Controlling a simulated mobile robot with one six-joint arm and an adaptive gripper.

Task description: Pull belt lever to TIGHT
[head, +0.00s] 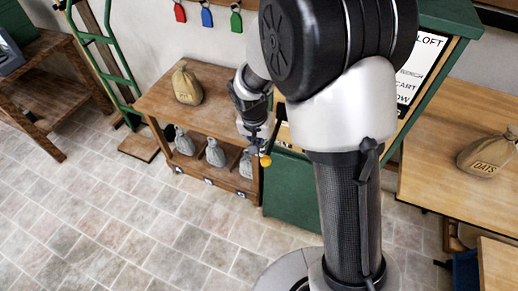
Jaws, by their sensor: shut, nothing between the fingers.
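A yellow ball knob (266,160), which looks like the end of the belt lever, shows in the head view just in front of the green cabinet (291,192). A thin yellowish rod runs up from near it; the rest of the lever is hidden behind my arm and gripper. My gripper (254,148) points down right beside the knob, on its upper left. It is shut and empty. I cannot tell whether its fingers touch the lever. No TIGHT marking is readable.
A wooden bench (222,93) left of the cabinet carries a tan sack (186,85), with several grey sacks on its lower shelf. A green hand truck (104,48) stands further left. An OATS sack (487,153) sits on the right table (440,150). The tiled floor at left is clear.

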